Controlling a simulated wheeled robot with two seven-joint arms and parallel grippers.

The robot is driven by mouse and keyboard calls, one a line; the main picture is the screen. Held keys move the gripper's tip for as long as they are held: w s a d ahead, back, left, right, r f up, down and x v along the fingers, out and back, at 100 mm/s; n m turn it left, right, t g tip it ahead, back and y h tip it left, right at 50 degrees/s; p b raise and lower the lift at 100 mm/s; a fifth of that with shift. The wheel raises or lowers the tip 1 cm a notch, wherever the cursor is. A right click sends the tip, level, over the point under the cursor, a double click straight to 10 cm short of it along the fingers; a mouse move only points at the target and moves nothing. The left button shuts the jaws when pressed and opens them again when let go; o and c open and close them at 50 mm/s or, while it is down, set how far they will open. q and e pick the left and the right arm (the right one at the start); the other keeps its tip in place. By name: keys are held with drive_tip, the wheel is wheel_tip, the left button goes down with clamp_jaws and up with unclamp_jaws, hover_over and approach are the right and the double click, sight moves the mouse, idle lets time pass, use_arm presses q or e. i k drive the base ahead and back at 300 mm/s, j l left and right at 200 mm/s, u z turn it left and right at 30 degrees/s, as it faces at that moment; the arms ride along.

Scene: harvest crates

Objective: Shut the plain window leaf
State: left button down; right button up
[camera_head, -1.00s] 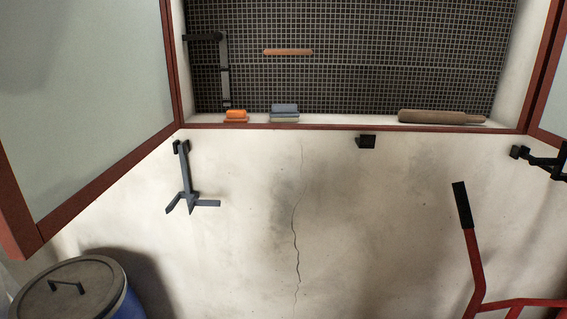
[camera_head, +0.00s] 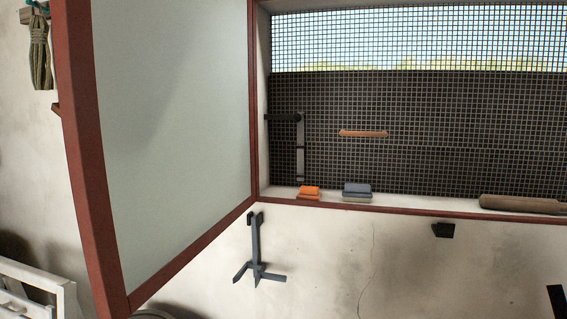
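A window leaf (camera_head: 82,150) with a red-brown frame and a plain pale pane (camera_head: 180,120) stands swung open at the left of the window opening. Its hinged side meets the red-brown window frame (camera_head: 253,100); its free edge points toward me at the left. Its pane shows no markings. The opening is covered by a dark wire mesh (camera_head: 420,150), with sky showing through its upper part. Neither of my grippers is in view, and nothing touches the leaf.
The sill bears an orange block (camera_head: 309,193), a blue-grey block (camera_head: 357,190) and a brown roll (camera_head: 520,204). A grey pronged bracket (camera_head: 257,262) hangs on the wall below. A rope bundle (camera_head: 39,55) hangs at the far left above a white wooden frame (camera_head: 40,285).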

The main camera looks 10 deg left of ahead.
sight(156, 97)
drive_tip(key=j+z, duration=0.2)
drive_tip(key=j, duration=0.65)
drive_tip(key=j+z, duration=0.15)
drive_tip(key=j, duration=0.75)
drive_tip(key=k+j+z, duration=0.2)
drive_tip(key=j, duration=0.65)
drive_tip(key=i+j, duration=0.05)
drive_tip(key=i, duration=0.05)
